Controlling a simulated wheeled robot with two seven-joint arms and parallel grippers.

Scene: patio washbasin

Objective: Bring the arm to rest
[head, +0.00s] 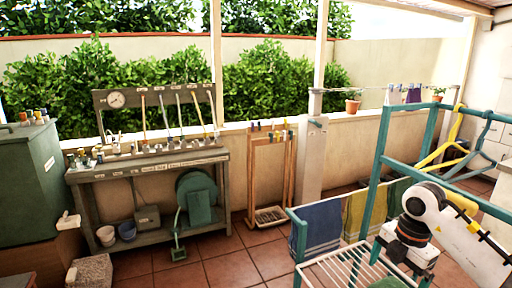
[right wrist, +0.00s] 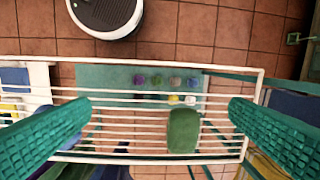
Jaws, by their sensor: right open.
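My right arm (head: 430,205) reaches in from the right edge of the head view, with its hand low over the drying rack. In the right wrist view my right gripper (right wrist: 160,106) is open, its two teal ridged fingers wide apart with nothing held between them. Below it lies the white wire shelf (right wrist: 132,71) of the rack. A green object (right wrist: 183,130) shows at the shelf, between the fingers; I cannot tell whether it lies on or under the wires. My left gripper is in neither view.
The teal rack frame (head: 374,170) stands close around my right arm. Blue (head: 322,228) and yellow (head: 358,212) towels and yellow (head: 447,140) and teal hangers hang there. A workbench (head: 150,162) and green cabinet (head: 30,175) stand left. Tiled floor (head: 225,268) is clear between.

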